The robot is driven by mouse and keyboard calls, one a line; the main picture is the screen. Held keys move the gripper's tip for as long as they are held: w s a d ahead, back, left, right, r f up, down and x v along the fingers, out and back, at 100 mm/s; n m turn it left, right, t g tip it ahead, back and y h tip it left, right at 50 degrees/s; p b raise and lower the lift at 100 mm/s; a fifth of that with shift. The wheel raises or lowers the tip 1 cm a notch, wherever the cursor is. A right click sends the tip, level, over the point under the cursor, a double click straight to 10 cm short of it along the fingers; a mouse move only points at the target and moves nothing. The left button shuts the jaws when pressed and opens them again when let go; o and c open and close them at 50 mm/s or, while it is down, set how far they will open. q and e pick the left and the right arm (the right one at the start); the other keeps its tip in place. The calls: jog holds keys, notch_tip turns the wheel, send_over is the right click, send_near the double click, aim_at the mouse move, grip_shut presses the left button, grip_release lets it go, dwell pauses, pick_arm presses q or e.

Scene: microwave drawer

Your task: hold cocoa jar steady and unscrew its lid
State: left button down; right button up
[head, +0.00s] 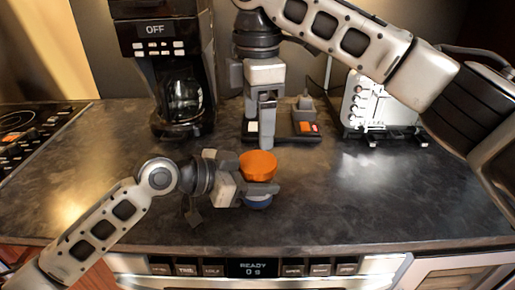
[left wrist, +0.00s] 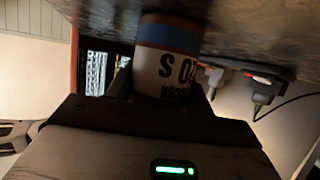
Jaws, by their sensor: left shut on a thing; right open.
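The cocoa jar stands upright on the dark counter, with its wide orange lid (head: 258,166) on top and its blue base band (head: 258,203) showing below my gripper. My left gripper (head: 252,190) comes in from the left and is shut around the jar's body, below the lid. In the left wrist view the pale jar (left wrist: 166,70), with lettering and a blue band, sits between the fingers. My right gripper (head: 266,135) points down, open and empty, above and behind the lid. It appears apart from the lid; its fingers overlap in the head view.
A coffee maker (head: 165,70) stands at the back left. A power strip (head: 285,132) with plugs lies behind the jar, and a white toaster (head: 372,105) is at the back right. A cooktop (head: 25,130) is far left. The counter's right side (head: 400,195) is clear.

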aim_at(257, 161)
jog(key=m, duration=1.4)
jog(key=shift+m, duration=0.3)
jog(key=m, duration=0.4)
jog(key=shift+m, duration=0.4)
jog(key=m, duration=1.4)
jog(key=shift+m, duration=0.3)
jog(key=m, duration=0.4)
jog(key=shift+m, duration=0.4)
jog(key=shift+f, duration=3.95)
